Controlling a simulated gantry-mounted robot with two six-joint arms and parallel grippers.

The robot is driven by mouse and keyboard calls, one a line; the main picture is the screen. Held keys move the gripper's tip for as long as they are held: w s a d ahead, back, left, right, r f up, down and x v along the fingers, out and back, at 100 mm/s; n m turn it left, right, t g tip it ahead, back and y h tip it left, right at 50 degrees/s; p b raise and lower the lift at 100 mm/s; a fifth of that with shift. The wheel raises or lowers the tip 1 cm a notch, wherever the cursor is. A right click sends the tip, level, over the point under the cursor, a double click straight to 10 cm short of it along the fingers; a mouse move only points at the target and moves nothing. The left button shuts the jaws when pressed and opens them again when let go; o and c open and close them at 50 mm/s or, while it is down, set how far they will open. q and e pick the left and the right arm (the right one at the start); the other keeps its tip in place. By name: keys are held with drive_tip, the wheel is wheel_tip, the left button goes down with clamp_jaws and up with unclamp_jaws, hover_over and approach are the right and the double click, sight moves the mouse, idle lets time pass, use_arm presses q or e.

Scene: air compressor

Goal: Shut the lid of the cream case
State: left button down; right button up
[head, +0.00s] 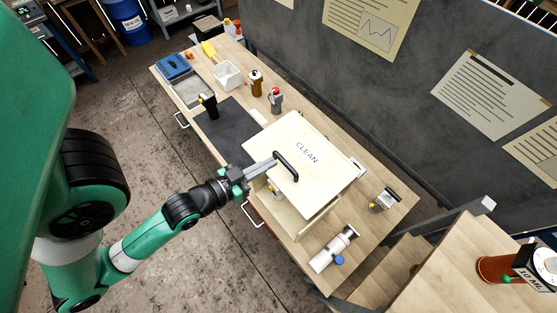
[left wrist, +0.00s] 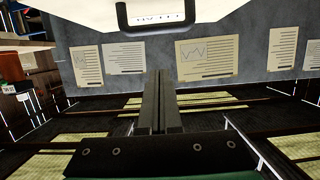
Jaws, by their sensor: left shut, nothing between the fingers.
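The cream case (head: 313,228) stands on the near right part of the workbench in the head view. Its lid (head: 318,150), marked CLEAN and fitted with a black handle (head: 287,167), is partly open, with a gap to the body along the front. Something small and yellowish shows in the gap. My left gripper (head: 265,166) is at the lid's front edge beside the handle, shut and empty; I cannot tell whether it touches. In the left wrist view the shut fingers (left wrist: 158,75) point toward the lid (left wrist: 200,10) and its handle (left wrist: 157,24). My right gripper is not in view.
On the workbench, a dark mat (head: 226,130), a white bin (head: 228,74), a brown bottle (head: 256,83) and a grey bottle with a red top (head: 276,101) lie beyond the case. A white cylinder (head: 333,249) lies near the right end. A panelled wall (head: 390,90) runs behind.

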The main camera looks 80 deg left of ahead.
sight(284, 164)
use_arm(q)
drive_tip(key=b+x, duration=0.1)
drive_tip(key=x, duration=0.1)
drive_tip(key=b+x, duration=0.2)
drive_tip(key=shift+w+a+f, duration=0.1)
drive_tip(key=shift+w+f, duration=0.1)
drive_tip(key=shift+f, duration=0.1)
drive_tip(key=x, duration=0.4)
drive_tip(key=shift+w+a+r+p, duration=0.15)
drive_tip(key=shift+w+r+p, duration=0.15)
drive_tip(key=shift+w, duration=0.05)
drive_tip(key=shift+s+d+f, duration=0.25)
drive_tip(key=shift+s+f, duration=0.25)
drive_tip(key=shift+f, duration=0.1)
drive_tip(key=shift+s+d+f, duration=0.25)
drive_tip(key=shift+s+f, duration=0.25)
drive_tip(key=shift+f, duration=0.05)
drive_tip(key=shift+s+d+f, duration=0.15)
drive_tip(key=shift+s+f, duration=0.05)
drive_tip(key=shift+s, duration=0.1)
